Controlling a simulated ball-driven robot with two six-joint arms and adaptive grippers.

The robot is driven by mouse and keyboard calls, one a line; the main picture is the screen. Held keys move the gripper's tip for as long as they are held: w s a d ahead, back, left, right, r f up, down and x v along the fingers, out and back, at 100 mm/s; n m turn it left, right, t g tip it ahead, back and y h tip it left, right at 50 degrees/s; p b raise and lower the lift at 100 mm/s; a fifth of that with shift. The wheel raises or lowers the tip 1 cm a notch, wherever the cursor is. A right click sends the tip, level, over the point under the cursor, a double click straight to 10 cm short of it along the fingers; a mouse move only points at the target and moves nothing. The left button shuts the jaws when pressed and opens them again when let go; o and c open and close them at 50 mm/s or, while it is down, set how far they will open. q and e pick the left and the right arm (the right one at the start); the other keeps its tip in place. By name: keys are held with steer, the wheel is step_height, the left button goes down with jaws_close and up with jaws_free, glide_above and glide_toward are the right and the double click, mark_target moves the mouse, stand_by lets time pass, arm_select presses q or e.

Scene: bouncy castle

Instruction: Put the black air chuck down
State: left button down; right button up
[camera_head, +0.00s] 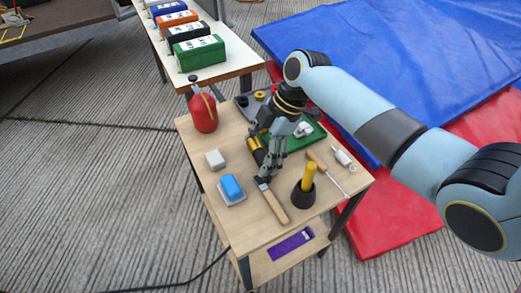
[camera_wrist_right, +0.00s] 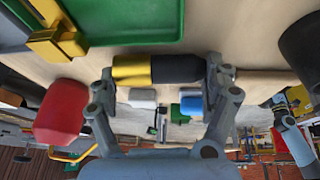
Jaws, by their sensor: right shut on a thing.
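My right gripper (camera_head: 268,168) points down over the wooden table. The black air chuck (camera_wrist_right: 178,69), a short cylinder with a black half and a brass-yellow half, lies crosswise between its fingers in the wrist view. The right gripper (camera_wrist_right: 165,72) is shut on it, with a fingertip at each end. A small grey and light-blue arm part at the right of the wrist view may be my left gripper (camera_wrist_right: 283,114).
A green tray (camera_head: 306,139) lies behind. The front-left tabletop is bare.

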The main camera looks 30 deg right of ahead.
steer(key=o, duration=1.2)
steer(key=p+v, duration=0.3)
steer(key=v, duration=0.9)
glide_above(261, 150)
steer(key=d, duration=0.2)
steer(key=f, duration=0.6)
steer(key=shift+s+b, duration=0.25)
steer(key=shift+b, duration=0.1)
steer(key=x, duration=0.1)
steer(key=b+x, duration=0.1)
steer(key=x, duration=0.2)
steer(key=shift+s+d+f, duration=0.2)
steer(key=shift+d+f, duration=0.1)
steer(key=shift+f, duration=0.15)
steer(key=shift+a+f+b, duration=0.2)
steer(key=shift+f+b, duration=0.1)
steer(key=shift+f, duration=0.1)
